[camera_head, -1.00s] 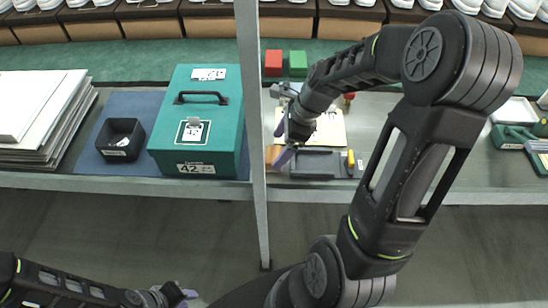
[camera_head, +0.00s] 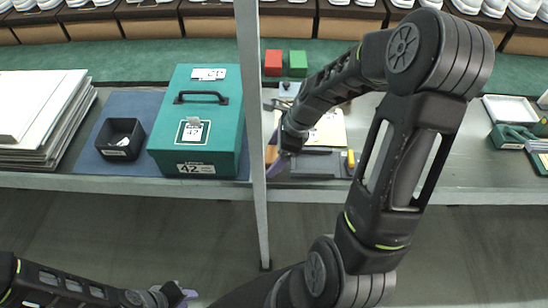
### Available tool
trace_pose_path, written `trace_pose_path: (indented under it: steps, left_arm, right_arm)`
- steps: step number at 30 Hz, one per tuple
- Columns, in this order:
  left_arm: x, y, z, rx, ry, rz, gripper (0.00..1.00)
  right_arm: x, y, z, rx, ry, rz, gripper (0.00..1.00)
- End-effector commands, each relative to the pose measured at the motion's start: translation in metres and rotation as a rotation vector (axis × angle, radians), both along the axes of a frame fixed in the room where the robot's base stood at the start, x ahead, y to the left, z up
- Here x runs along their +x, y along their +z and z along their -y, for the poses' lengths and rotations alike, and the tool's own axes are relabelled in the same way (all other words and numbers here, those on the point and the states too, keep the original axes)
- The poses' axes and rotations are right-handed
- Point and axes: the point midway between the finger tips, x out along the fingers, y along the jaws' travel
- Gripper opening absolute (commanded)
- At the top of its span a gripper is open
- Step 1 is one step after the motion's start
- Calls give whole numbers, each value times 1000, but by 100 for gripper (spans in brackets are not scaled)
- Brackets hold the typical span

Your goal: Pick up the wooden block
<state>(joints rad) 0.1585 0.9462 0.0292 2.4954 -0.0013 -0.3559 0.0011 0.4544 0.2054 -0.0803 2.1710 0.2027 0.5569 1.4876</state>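The wooden block (camera_head: 271,154), orange-brown, shows only in part just right of the grey upright post, near the front of the shelf. My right gripper (camera_head: 279,163) points down at the block, with a purple fingertip beside or in front of it. The arm and the post hide part of the fingers, so I cannot tell whether they are open or touch the block. My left gripper (camera_head: 184,294) is low at the bottom of the view, away from the shelf, with purple fingertips. Its opening is unclear.
The grey post (camera_head: 251,130) stands close left of my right gripper. A teal box (camera_head: 197,140) and a black bin (camera_head: 120,139) are left of it. A dark grey tray (camera_head: 318,164) lies right of the block. Red (camera_head: 273,63) and green (camera_head: 298,63) blocks stand behind.

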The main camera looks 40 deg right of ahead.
Motion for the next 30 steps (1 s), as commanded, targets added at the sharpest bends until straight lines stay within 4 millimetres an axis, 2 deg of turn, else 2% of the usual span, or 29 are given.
trace_pose_path:
  steps: [2, 23, 30]
  left_arm:
    - [0, 0, 0, 0, 0, 0, 28]
    - [0, 0, 0, 0, 0, 0, 28]
    - [0, 0, 0, 0, 0, 0, 28]
  right_arm:
    - [0, 0, 0, 0, 0, 0, 75]
    - [0, 0, 0, 0, 0, 0, 18]
    - [0, 1, 0, 0, 0, 0, 17]
